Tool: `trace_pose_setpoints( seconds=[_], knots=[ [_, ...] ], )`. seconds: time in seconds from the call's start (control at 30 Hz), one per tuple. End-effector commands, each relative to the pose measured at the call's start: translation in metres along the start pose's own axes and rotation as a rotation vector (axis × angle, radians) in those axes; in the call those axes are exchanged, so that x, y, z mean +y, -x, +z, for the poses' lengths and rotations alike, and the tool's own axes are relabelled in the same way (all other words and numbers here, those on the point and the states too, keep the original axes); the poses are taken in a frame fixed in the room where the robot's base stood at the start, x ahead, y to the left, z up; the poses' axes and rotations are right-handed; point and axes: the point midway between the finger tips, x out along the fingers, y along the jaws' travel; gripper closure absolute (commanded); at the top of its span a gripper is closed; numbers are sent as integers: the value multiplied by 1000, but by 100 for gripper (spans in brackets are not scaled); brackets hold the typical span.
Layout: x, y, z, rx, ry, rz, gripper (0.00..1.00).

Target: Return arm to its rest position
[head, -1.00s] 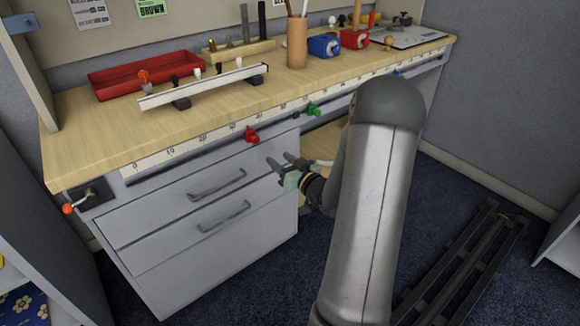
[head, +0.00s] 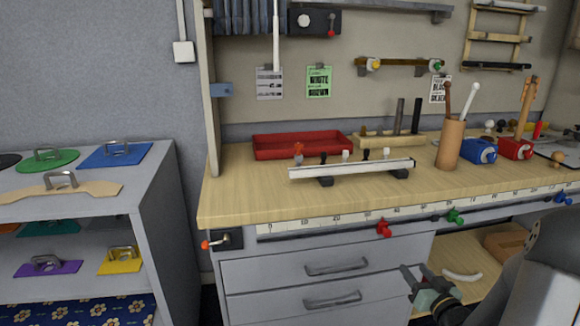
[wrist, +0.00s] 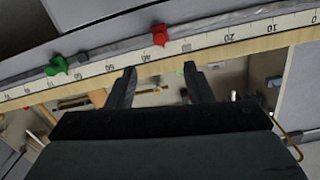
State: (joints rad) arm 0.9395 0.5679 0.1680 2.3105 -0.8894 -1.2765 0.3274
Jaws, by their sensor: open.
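My gripper (head: 412,280) is at the lower right of the head view, in front of the drawer unit and below the bench top's front edge. Its two fingers are apart and nothing is between them. The wrist view also shows the open fingers (wrist: 160,84), with the ruled front edge of the bench beyond them. Part of my grey arm fills the lower right corner of the head view.
The wooden bench (head: 240,205) has a ruled rail with a red clamp (head: 384,228) and a green clamp (head: 455,216). Drawers (head: 290,270) sit below. A red tray (head: 300,146) and a pencil cup (head: 450,145) stand on top. A grey shelf (head: 160,225) stands at left.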

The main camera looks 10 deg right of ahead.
Motion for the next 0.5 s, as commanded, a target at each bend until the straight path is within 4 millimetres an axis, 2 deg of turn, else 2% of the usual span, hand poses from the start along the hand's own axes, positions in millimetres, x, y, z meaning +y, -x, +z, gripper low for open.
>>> trace_pose_setpoints(
  seconds=[0.03, 0.13, 0.27, 0.37, 0.47, 0.5],
  knots=[
    [-12, -6, -14, -47, 29, 10, 53],
    [-34, -16, -31, -199, 99, 71, 53],
    [-73, -9, -57, -446, 185, 177, 53],
    [-107, 14, -76, -632, 215, 247, 53],
    [-147, 50, -95, -819, 220, 288, 53],
    [-165, 68, -102, -893, 214, 295, 53]
  ],
)
